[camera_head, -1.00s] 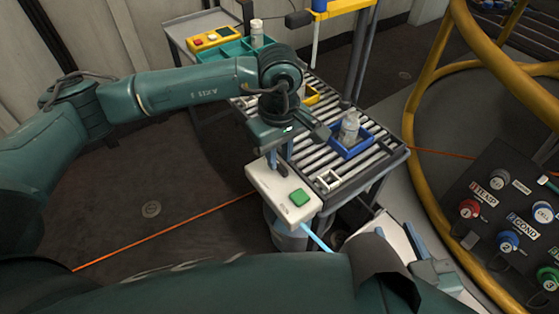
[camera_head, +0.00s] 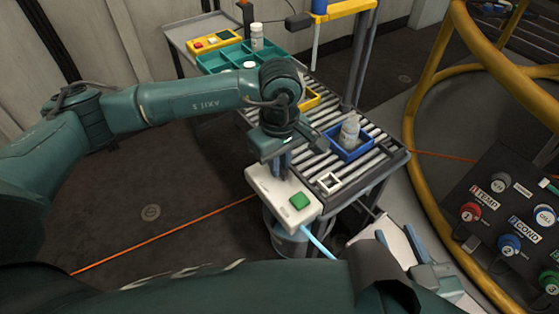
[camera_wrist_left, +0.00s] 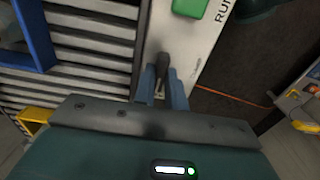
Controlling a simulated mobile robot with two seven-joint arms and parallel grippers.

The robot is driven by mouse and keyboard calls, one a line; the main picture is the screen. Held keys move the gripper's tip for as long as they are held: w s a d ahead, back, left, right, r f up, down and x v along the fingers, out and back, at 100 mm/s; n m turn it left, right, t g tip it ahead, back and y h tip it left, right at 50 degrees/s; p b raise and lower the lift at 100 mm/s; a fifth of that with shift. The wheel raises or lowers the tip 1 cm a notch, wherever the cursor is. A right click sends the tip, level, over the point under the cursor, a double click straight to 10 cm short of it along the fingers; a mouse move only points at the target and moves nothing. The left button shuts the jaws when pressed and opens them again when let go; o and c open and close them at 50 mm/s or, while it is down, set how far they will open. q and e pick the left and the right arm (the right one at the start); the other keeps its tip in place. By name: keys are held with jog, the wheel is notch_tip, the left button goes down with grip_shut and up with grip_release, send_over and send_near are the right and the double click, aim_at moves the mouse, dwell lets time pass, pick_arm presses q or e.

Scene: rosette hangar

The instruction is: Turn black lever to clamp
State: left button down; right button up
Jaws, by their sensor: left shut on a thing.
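The black lever (camera_wrist_left: 163,62) stands on the white control box (camera_head: 262,186), beside its green button (camera_head: 299,201). In the left wrist view the green button (camera_wrist_left: 190,7) and part of the lettering "RUN" show on the box's pale top. My left gripper (camera_head: 283,173) points down over the box and is shut on the lever, its blue fingers (camera_wrist_left: 161,90) on either side of it. The fingers hide the lever's lower part, and the lever is mostly hidden in the head view. My right gripper (camera_head: 398,240) is low at the right, open and empty, fingers apart.
Yellow pipework (camera_head: 412,130) and a connector panel (camera_head: 500,214) stand at the right.

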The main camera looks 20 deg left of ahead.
pick_arm(q)
jog(key=n, duration=0.2)
jog(key=n+b, duration=0.1)
jog(key=n, duration=0.1)
jog(key=shift+s+a+n, duration=0.1)
jog(key=shift+s+n, duration=0.1)
jog(key=shift+n, duration=0.1)
jog(key=n, duration=0.3)
jog(key=n+b, duration=0.1)
jog(key=n, duration=0.1)
jog(key=shift+s, duration=0.25)
jog(key=n, duration=0.4)
jog(key=shift+s+n, duration=0.2)
jog(key=shift+n, duration=0.2)
jog(key=shift+s+d+r+n, duration=0.1)
jog(key=shift+n, duration=0.8)
jog(key=shift+d+n, duration=0.1)
jog(key=shift+n, duration=0.8)
pick_arm(e)
jog(key=shift+a+r+n+t+y, duration=0.1)
jog(key=shift+a+n+t+y, duration=0.35)
jog(key=shift+t+y, duration=0.3)
jog(key=shift+r, duration=0.1)
pick_arm(q)
jog(key=c, duration=1.7)
grip_release()
